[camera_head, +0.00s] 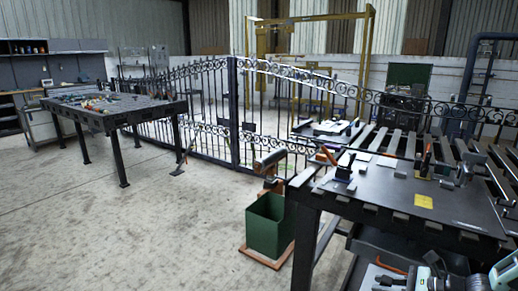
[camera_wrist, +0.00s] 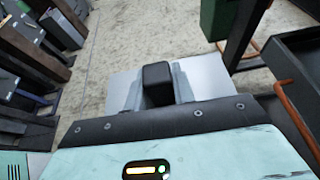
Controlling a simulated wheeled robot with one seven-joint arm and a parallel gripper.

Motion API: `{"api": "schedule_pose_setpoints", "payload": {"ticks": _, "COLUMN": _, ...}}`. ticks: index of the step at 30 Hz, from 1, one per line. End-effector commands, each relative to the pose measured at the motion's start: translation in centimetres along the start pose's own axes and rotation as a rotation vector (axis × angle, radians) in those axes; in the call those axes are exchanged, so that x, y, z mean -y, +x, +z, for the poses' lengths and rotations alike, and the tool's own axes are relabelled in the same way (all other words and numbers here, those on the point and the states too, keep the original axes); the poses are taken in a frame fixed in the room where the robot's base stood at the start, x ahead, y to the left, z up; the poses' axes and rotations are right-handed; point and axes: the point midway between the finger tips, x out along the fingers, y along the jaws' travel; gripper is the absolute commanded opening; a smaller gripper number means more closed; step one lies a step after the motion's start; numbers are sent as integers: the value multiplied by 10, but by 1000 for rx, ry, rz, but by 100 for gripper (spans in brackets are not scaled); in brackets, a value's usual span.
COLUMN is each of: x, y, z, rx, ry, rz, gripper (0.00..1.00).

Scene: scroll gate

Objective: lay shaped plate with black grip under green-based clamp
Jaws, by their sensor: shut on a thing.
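My gripper (camera_wrist: 157,88) is shut on the black grip (camera_wrist: 157,76) of a flat light-grey plate (camera_wrist: 206,76) in the wrist view. The plate shows on both sides of the fingers; its full outline is hidden. In the head view the pale plate (camera_head: 374,276) is low at the right, in front of the dark worktable (camera_head: 385,205) and below its top. Small clamps with orange handles stand on that table, one at the left (camera_head: 343,172) and one at the back (camera_head: 424,164). I cannot tell which has a green base.
A yellow square (camera_head: 424,202) and several small pale blocks lie on the worktable. A grey vise-like device (camera_head: 465,172) stands at its right. A green bin (camera_head: 265,222) is on the floor left of the table. Open floor (camera_head: 160,220) lies farther left.

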Motion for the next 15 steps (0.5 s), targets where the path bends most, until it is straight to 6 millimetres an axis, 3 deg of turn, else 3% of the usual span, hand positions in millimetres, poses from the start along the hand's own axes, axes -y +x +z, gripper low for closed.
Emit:
{"api": "schedule_pose_setpoints", "payload": {"ticks": 9, "x": -4, "y": 7, "z": 14, "rx": 2, "ry": 53, "rz": -123, "gripper": 0}}
{"api": "schedule_pose_setpoints", "payload": {"ticks": 15, "x": -2, "y": 6, "z": 13, "rx": 2, "ry": 113, "rz": -266, "gripper": 0}}
